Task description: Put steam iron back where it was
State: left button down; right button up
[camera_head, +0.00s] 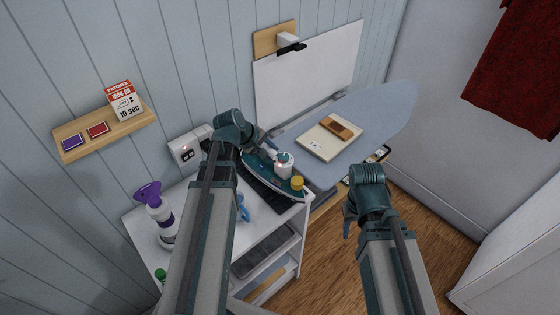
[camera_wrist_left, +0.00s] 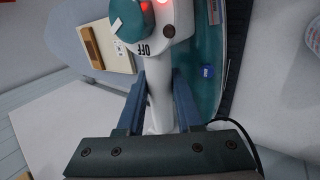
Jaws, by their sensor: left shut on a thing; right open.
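In the left wrist view my left fingers (camera_wrist_left: 160,85) stand on either side of the handle, below a teal dial (camera_wrist_left: 130,18) marked OFF and a lit red light. My right gripper (camera_head: 350,222) is open and empty, right of the cart.
An ironing board (camera_head: 385,105) behind carries a cream pad (camera_head: 318,148) with a wooden block (camera_head: 342,128). A purple-topped spray bottle (camera_head: 158,218) stands at the cart's left. A wall shelf (camera_head: 100,130) holds a sign and two small boxes. Floor lies open at right.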

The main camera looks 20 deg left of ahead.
pick_arm(q)
jog(key=w+a, duration=0.1)
jog(key=a, duration=0.2)
jog(key=w+a, duration=0.1)
jog(key=shift+w+a+f, duration=0.2)
jog(key=shift+w+a, duration=0.1)
jog(key=shift+a, duration=0.05)
jog(key=shift+w+a+f, duration=0.1)
jog(key=shift+w+a, duration=0.2)
jog(key=shift+a, duration=0.15)
notch_tip(320, 180, down, 4)
jog(key=b, duration=0.4)
jog(key=shift+a, duration=0.1)
jog(key=shift+r, duration=0.25)
jog(key=shift+f, duration=0.1)
jog(key=c, duration=0.6)
grip_release()
jog(key=shift+o, duration=0.2)
